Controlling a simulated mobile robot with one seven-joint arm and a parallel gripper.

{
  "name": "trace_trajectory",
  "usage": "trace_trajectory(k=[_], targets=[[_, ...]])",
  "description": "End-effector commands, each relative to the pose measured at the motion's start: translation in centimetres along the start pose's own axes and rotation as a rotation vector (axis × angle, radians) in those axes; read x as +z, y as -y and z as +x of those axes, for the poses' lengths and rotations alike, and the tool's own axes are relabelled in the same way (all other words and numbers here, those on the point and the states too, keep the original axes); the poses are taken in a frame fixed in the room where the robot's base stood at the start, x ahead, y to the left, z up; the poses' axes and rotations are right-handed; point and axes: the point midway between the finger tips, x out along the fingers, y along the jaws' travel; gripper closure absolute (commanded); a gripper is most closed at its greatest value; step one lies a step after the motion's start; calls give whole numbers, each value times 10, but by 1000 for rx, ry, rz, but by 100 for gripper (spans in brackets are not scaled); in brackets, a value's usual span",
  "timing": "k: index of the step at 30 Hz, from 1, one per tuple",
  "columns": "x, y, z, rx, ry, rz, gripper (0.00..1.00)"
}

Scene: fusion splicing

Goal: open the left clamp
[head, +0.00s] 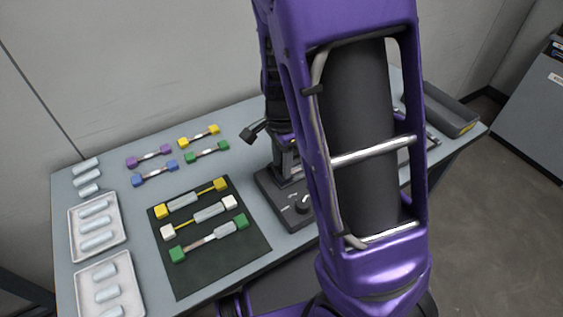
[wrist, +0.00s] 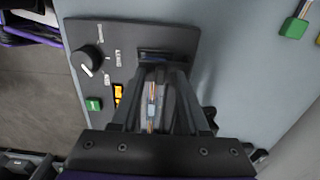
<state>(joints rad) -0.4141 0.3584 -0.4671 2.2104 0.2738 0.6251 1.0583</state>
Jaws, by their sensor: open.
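The splicer is a dark machine; its base (head: 291,207) shows in the head view, partly hidden behind my purple arm. In the wrist view its top panel (wrist: 120,38) fills the upper left. My gripper (wrist: 160,72) is open, its fingers pointing down at a dark raised block (wrist: 158,57) on the splicer. I cannot tell whether this block is the left clamp or whether the fingers touch it. Between the fingers a thin strand with a pale blue piece (wrist: 152,109) shows. No clamp is clearly visible in the head view.
A knob (wrist: 89,58), a green button (wrist: 93,104) and an orange display (wrist: 118,94) sit on the panel. Left of the splicer lies a dark mat (head: 200,275) with several connectors. Two white trays (head: 76,246) (head: 83,299) hold pale tubes; more loose cables lie behind.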

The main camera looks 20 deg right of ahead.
Motion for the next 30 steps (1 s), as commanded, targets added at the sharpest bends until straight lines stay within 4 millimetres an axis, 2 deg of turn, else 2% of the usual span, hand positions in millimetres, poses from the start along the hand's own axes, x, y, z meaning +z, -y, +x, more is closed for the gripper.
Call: trace_trajectory(k=[4,10,12,23,30], targets=[[0,0,0,0,0,0,57],[0,0,0,0,0,0,93],[0,0,0,1,0,0,100],[0,0,-2,9,0,0,100],[0,3,-8,86,-1,0,100]])
